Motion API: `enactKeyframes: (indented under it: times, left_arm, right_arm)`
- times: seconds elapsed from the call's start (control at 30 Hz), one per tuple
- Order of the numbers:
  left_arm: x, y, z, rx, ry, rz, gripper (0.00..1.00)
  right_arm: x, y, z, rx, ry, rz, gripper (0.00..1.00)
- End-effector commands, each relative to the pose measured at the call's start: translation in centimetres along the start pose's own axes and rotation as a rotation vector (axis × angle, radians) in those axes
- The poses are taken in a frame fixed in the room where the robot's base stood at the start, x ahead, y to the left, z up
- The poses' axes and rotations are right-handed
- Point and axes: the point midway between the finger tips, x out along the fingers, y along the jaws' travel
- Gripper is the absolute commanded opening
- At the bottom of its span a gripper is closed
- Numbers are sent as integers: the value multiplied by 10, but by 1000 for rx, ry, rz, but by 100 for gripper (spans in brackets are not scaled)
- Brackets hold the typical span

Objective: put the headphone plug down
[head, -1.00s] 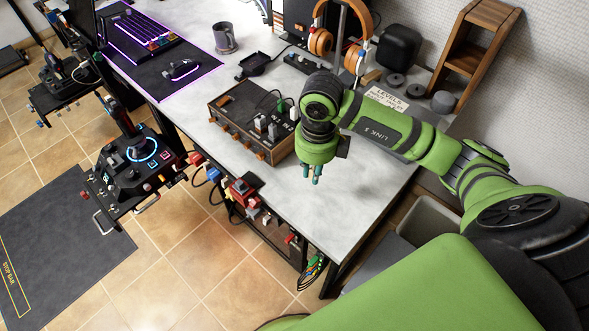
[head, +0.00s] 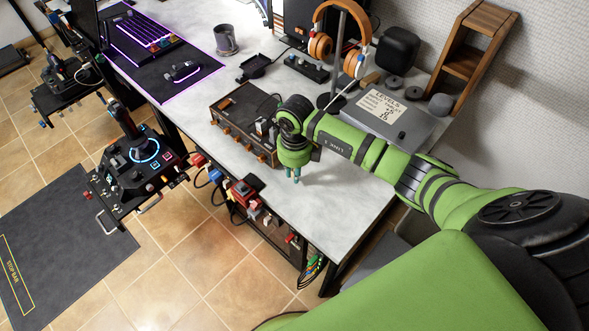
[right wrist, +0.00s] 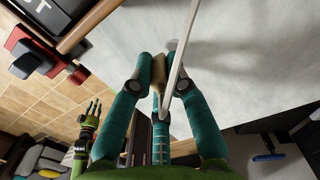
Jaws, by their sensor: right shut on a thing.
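My right gripper (head: 293,178) is low over the bare desktop, just right of the front corner of the brown and black box (head: 240,110). In the right wrist view its teal fingers (right wrist: 160,100) are shut on a small tan piece (right wrist: 159,70), which I take to be the headphone plug. A pale, thin cable or rod (right wrist: 184,45) crosses in front of it. I cannot tell whether the plug touches the desk. The orange headphones (head: 322,45) hang on a stand at the back. My left gripper (right wrist: 92,112) is small in the right wrist view; its jaw state is unclear.
The grey desk (head: 335,205) is clear to the right and front of my right gripper. A grey case with a "LEVELS" label (head: 415,125) lies behind the arm. A mug (head: 224,40) stands farther back. Cables and connectors (head: 245,192) hang along the front edge.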

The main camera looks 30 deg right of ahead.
Motion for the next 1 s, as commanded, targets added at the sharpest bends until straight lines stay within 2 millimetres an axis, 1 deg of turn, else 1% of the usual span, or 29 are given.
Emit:
enactKeyframes:
  times: [0.1, 0.47, 0.5, 0.53, 0.57, 0.87, 1.0]
  left_arm:
    - [1, -1, 1, 0, -2, -1, 40]
    - [11, -1, 3, -1, -3, -1, 40]
    - [11, -1, 3, -1, -3, -1, 40]
    - [10, -1, 3, -1, -3, -1, 40]
    - [10, -1, 3, -1, -3, -1, 40]
    - [10, -1, 3, 0, -4, -1, 40]
    - [2, -1, 2, 0, -4, -1, 40]
  right_arm:
    - [0, 0, 0, 0, 0, 0, 0]
    - [12, 0, 0, 1, -1, 0, 0]
    - [12, 0, 0, 2, -1, 0, 21]
    - [11, 0, 0, 1, -1, 1, 33]
    - [10, 0, 0, 2, -1, 1, 41]
    - [10, 0, 0, 1, 0, 1, 41]
    - [2, 0, 0, 1, 0, 2, 41]
